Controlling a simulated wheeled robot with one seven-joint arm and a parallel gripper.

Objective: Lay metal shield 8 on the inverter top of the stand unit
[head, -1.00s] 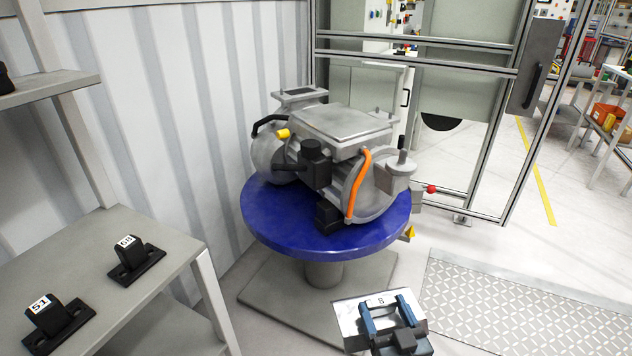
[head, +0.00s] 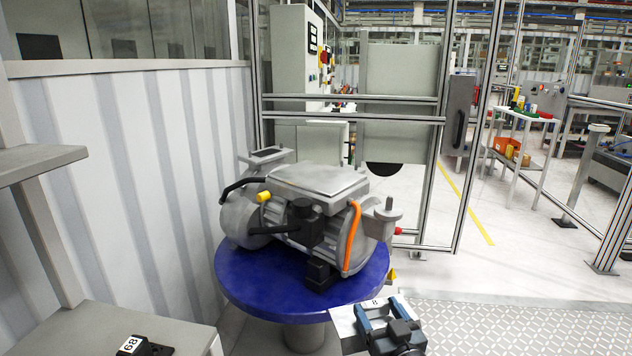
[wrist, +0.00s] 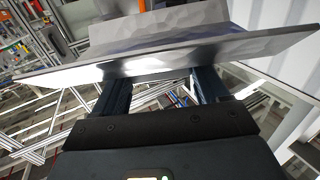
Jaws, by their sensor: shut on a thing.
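Metal shield 8 (head: 345,322) is a flat bright plate with a white tag reading 8, at the bottom of the head view. My gripper (head: 382,312) is shut on it, in front of the round stand and below the inverter top. The wrist view shows the shield (wrist: 150,58) between my two blue fingers (wrist: 160,88). The stand unit (head: 305,225) is a grey motor-like drive with an orange cable on a blue round table (head: 270,292). Its inverter top (head: 317,178) is a flat grey rectangular face, bare and facing up.
A grey shelf rack (head: 160,328) with a black part tagged 68 (head: 145,346) stands at the left. A framed glass fence (head: 350,110) rises behind the stand. A ribbed wall (head: 120,170) is at the left. Patterned floor plate (head: 500,326) lies clear at the right.

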